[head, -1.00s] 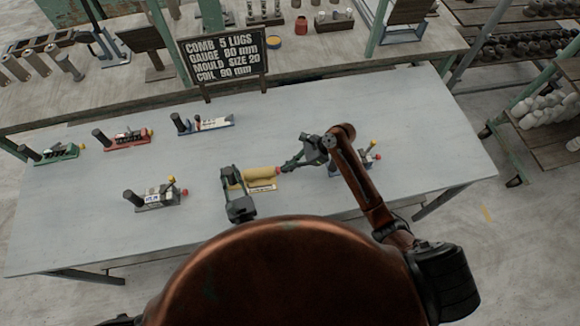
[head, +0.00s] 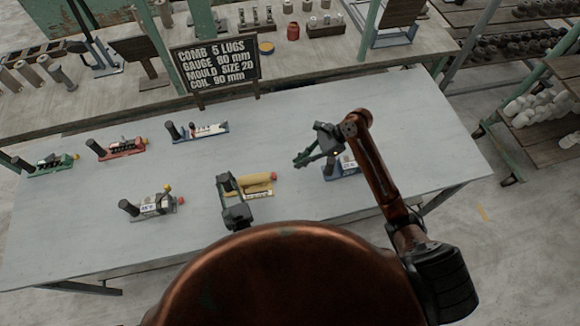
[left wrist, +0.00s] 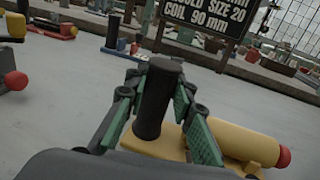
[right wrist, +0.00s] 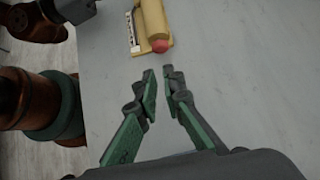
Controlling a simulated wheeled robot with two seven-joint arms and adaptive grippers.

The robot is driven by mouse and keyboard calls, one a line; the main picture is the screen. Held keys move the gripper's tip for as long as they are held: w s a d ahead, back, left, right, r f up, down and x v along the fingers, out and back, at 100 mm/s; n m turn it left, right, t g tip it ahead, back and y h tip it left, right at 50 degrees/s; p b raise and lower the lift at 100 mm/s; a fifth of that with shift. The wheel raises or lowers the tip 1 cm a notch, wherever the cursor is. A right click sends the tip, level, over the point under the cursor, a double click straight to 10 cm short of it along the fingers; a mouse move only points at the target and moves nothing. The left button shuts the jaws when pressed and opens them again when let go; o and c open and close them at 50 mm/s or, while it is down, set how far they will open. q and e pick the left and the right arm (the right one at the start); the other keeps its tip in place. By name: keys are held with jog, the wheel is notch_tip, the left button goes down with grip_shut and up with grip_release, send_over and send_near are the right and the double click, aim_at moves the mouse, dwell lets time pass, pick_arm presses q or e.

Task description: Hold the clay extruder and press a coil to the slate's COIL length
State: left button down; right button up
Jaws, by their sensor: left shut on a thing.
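The clay extruder is a yellow barrel (head: 255,179) with a red end knob (right wrist: 160,46), on a yellow base with a pale marked strip (right wrist: 131,35). My left gripper (head: 228,184) is shut around its upright black handle (left wrist: 158,97). My right gripper (right wrist: 160,72) is empty, its fingers a narrow gap apart. It is clear of the knob, to the right of the extruder in the head view (head: 303,160). The slate (head: 214,67) reads COMB 5 LUGS, GAUGE 80 mm, MOULD SIZE 20, COIL 90 mm. No extruded coil can be made out.
A blue-based tool (head: 341,168) lies partly behind my right arm. A grey tool (head: 152,205), a red tool (head: 122,150), a green tool (head: 52,165) and a blue-and-white tool (head: 197,131) stand at left. The table (head: 420,130) is clear at right.

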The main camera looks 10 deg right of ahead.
aim_at(274, 176)
jog(key=o, duration=0.5)
jog(key=a+r+h, duration=0.3)
jog(key=a, duration=0.1)
jog(key=shift+w, duration=0.25)
jog(key=shift+o, duration=0.7)
jog(key=shift+a+r+h, duration=0.25)
jog(key=shift+r+h, duration=0.05)
jog(key=shift+h, duration=0.1)
jog(key=shift+o, duration=0.7)
jog(key=shift+a, duration=0.15)
jog(key=x, duration=1.1)
jog(key=shift+f, duration=0.4)
jog(key=shift+c, duration=0.6)
grip_shut()
